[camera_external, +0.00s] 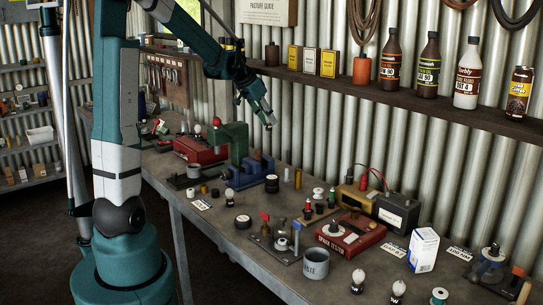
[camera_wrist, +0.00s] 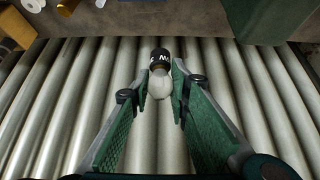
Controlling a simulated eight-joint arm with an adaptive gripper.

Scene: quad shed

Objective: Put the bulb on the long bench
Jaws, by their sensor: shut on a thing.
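My gripper (camera_external: 265,116) is raised in front of the corrugated wall, above the back of the long bench (camera_external: 212,226). In the wrist view, my gripper (camera_wrist: 160,85) has its green fingers on both sides of a bulb (camera_wrist: 159,83) and is shut on it. The bulb has a pale round glass and a black base with white marks. The base points away from the wrist camera. In the external view the bulb is too small to make out clearly at the fingertips. The bench lies below, apart from the held bulb.
The bench is crowded: a red tester box (camera_external: 350,233), a grey mug (camera_external: 316,264), a white carton (camera_external: 423,250), a green press (camera_external: 232,138) and more bulbs (camera_external: 358,279) at the front. A shelf (camera_external: 430,98) with bottles runs along the wall. Bare bench shows at front left.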

